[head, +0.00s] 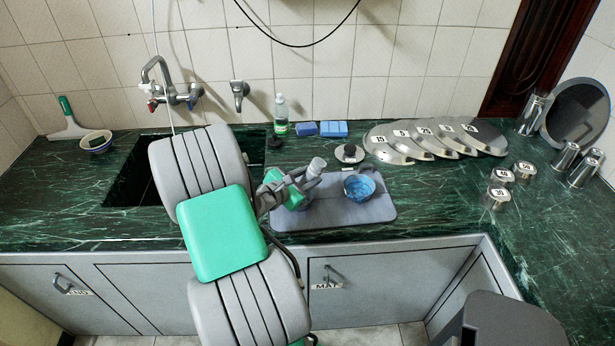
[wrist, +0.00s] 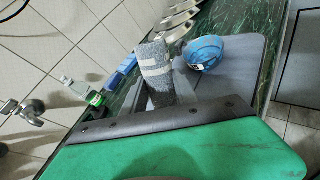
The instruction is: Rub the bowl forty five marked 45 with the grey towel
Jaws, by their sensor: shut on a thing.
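My gripper (head: 300,184) is shut on a rolled grey towel (head: 316,167), held upright above the left part of the grey mat. In the wrist view the towel (wrist: 155,72) is speckled grey with a pale band, and it hides much of the fingers. A blue bowl (head: 360,187) stands on the mat to the right of the towel, with a gap between them. The bowl also shows in the wrist view (wrist: 206,52), with a small white label on its side. I cannot read the number on it.
The grey mat (head: 340,213) lies near the counter's front edge. Behind it are blue sponges (head: 333,128), a bottle (head: 281,115) and a row of numbered lids (head: 400,149). Metal cups (head: 497,197) stand at right. A sink (head: 130,180) is at left.

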